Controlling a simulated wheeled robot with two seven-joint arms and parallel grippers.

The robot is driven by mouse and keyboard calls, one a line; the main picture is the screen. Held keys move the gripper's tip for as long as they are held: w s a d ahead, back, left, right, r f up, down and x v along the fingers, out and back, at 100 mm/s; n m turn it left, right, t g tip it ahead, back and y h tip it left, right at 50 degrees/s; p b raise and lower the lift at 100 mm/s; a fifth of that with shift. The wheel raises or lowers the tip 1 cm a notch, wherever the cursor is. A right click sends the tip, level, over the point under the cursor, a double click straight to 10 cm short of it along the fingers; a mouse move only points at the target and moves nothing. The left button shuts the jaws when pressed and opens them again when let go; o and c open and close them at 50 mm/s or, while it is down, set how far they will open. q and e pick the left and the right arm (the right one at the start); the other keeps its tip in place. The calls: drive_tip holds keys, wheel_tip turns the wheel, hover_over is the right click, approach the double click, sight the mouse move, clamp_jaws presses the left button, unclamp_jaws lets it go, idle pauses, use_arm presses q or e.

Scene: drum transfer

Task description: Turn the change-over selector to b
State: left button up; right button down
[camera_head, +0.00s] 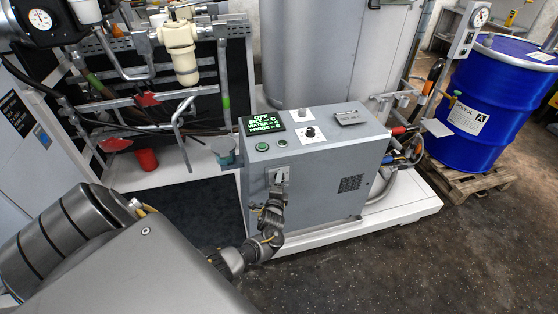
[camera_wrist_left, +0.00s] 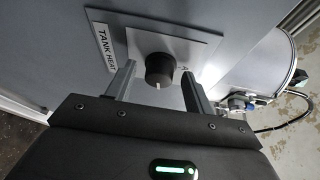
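A black round knob (camera_wrist_left: 160,68) sits on a white square plate (camera_wrist_left: 140,42) in the left wrist view. It has a pale pointer mark on the side nearest the gripper. A letter A shows at the plate's right, and a "TANK HEAT" label (camera_wrist_left: 103,48) lies to its left. No b mark is readable. My left gripper (camera_wrist_left: 158,76) is open, with one finger on each side of the knob and visible gaps. In the head view my left gripper (camera_head: 275,194) is at the front face of the grey control box (camera_head: 320,190) and hides the knob. My right gripper is not in view.
The box top carries a green-text display (camera_head: 262,124) reading OFF, another black knob (camera_head: 310,131) and buttons. Pipework and a red cup (camera_head: 146,159) stand left. A blue drum (camera_head: 492,105) stands on a pallet at right. The floor in front of the box is clear.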

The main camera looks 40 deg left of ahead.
use_arm(q)
drive_tip(key=shift+d, duration=0.1)
drive_tip(key=v, duration=1)
drive_tip(key=shift+s+d, duration=0.2)
drive_tip(key=shift+s, duration=0.15)
drive_tip(key=s+d+f+n+g+h, duration=0.2)
drive_tip(key=s+f, duration=0.2)
drive_tip(key=f, duration=0.4)
drive_tip(key=s+d+f+n+g+h, duration=0.2)
drive_tip(key=s+d+f+n, duration=0.15)
drive_tip(key=f, duration=0.45)
drive_tip(key=s+d+f+n+g+h, duration=0.1)
drive_tip(key=s+f+n+g+h, duration=0.15)
drive_tip(key=s+f, duration=0.4)
drive_tip(key=s+d+f+g+h, duration=0.1)
drive_tip(key=s+f, duration=0.3)
drive_tip(key=s, duration=0.5)
drive_tip(key=s+d+f+n+g, duration=0.1)
drive_tip(key=s+d+f+g, duration=0.2)
drive_tip(key=s, duration=0.7)
drive_tip(key=s+d+f+g+h, duration=0.1)
drive_tip(key=s+d+f+g, duration=0.1)
drive_tip(key=s+f, duration=0.4)
drive_tip(key=s+g, duration=0.1)
drive_tip(key=s, duration=0.3)
drive_tip(key=shift+n+h, duration=0.3)
drive_tip(key=shift+h, duration=0.05)
